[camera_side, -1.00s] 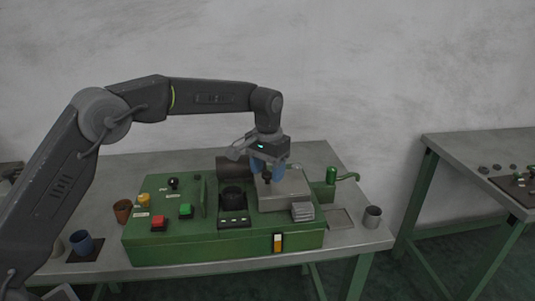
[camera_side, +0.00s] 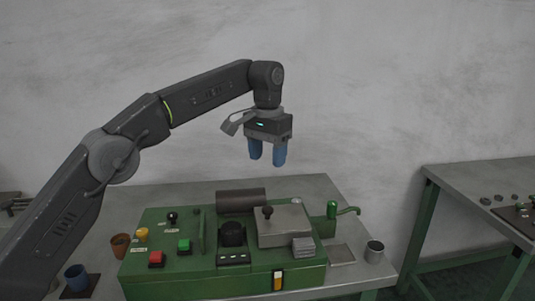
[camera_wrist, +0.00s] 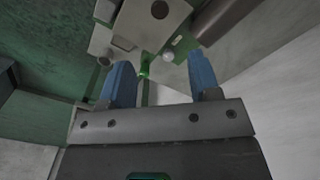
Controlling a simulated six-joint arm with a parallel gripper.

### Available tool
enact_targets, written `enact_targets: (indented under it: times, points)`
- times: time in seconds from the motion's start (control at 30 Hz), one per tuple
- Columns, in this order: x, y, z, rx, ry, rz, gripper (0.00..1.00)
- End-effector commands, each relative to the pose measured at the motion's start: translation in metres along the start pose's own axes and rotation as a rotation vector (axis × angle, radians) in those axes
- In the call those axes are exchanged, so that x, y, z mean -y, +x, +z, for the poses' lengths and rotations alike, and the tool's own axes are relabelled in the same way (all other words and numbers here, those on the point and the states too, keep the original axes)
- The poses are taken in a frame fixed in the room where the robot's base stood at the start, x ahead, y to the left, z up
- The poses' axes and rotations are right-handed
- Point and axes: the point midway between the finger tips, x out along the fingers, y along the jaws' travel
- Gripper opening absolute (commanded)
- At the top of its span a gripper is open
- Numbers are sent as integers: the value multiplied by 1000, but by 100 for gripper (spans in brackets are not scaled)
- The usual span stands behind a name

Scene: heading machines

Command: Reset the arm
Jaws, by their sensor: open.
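My gripper (camera_side: 267,160) hangs in the air above the green machine (camera_side: 190,273), with its two blue fingers pointing down. The fingers are apart and nothing is between them. In the wrist view my gripper (camera_wrist: 161,80) also shows two separated blue fingers. Below it on the machine is a grey cover plate with a dark knob (camera_side: 267,212). The gripper is well clear of this knob and touches nothing.
The machine carries a red button (camera_side: 156,259), a green button (camera_side: 184,246), a black round part (camera_side: 232,234) and a dark cylinder (camera_side: 241,201). A brown cup (camera_side: 120,246), a blue cup (camera_side: 76,278) and a grey cup (camera_side: 374,252) stand around it. The air around the gripper is free.

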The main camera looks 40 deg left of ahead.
Motion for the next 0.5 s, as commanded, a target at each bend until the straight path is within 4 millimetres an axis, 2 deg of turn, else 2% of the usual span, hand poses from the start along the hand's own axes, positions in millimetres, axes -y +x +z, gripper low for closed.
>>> enact_targets:
  times: [0.37, 0.5]
  points:
    - [0, 0, 0, -1, 0, 0, 57]
    - [2, -8, 5, -15, 0, 2, 57]
